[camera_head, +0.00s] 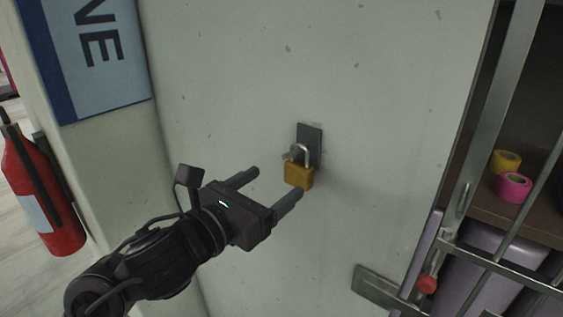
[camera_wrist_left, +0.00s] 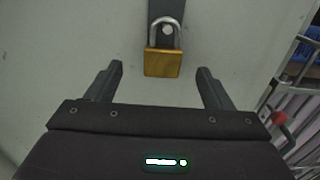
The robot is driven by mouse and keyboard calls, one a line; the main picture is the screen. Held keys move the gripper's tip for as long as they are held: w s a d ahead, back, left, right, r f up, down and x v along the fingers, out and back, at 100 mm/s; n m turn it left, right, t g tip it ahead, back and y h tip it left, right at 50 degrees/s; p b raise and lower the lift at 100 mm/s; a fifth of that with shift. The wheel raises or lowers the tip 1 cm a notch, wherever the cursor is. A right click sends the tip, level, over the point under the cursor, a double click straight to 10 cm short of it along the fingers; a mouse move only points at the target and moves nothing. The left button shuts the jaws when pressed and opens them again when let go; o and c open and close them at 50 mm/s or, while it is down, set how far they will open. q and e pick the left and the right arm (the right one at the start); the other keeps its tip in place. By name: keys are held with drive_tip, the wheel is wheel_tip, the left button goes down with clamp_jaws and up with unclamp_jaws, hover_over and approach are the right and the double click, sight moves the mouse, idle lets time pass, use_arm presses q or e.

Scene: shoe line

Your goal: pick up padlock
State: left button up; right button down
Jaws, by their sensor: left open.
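A brass padlock (camera_head: 299,175) with a silver shackle hangs from a dark metal hasp plate (camera_head: 311,140) on a pale wall. In the left wrist view the padlock (camera_wrist_left: 162,63) hangs upright, centred ahead of the fingers and beyond their tips. My left gripper (camera_head: 277,182) is open and empty, with its two fingers pointing toward the padlock. In the head view one fingertip is close to the padlock's lower edge; I cannot tell whether they touch. In the left wrist view the gripper (camera_wrist_left: 160,68) shows a clear gap between its fingers. My right gripper is not in view.
A metal cage frame (camera_head: 485,130) and a shelf with yellow tape (camera_head: 507,162) and pink tape (camera_head: 514,188) stand at the right. A metal bracket (camera_head: 378,288) sticks out low on the wall. A red fire extinguisher (camera_head: 45,195) hangs at the left. The wall around the padlock is bare.

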sight(295, 168)
use_arm(q)
drive_tip(key=shift+w+d+r+p, duration=0.25)
drive_tip(key=shift+w+d+p, duration=0.3)
drive_tip(key=shift+w+d, duration=0.45)
drive_tip(key=p+x, duration=0.1)
drive_tip(key=x, duration=0.2)
drive_tip(key=shift+w+p, duration=0.1)
drive_tip(key=shift+p, duration=0.25)
drive_tip(key=shift+w+d+f, duration=0.15)
drive_tip(key=shift+w+d, duration=0.15)
drive_tip(key=shift+d, duration=0.05)
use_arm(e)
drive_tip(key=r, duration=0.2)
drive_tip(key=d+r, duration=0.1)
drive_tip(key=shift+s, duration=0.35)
use_arm(q)
drive_tip(key=shift+a, duration=0.1)
drive_tip(key=shift+c, duration=0.3)
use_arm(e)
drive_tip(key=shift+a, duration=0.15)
use_arm(q)
drive_tip(key=c, duration=1.1)
drive_tip(key=shift+c, duration=0.2)
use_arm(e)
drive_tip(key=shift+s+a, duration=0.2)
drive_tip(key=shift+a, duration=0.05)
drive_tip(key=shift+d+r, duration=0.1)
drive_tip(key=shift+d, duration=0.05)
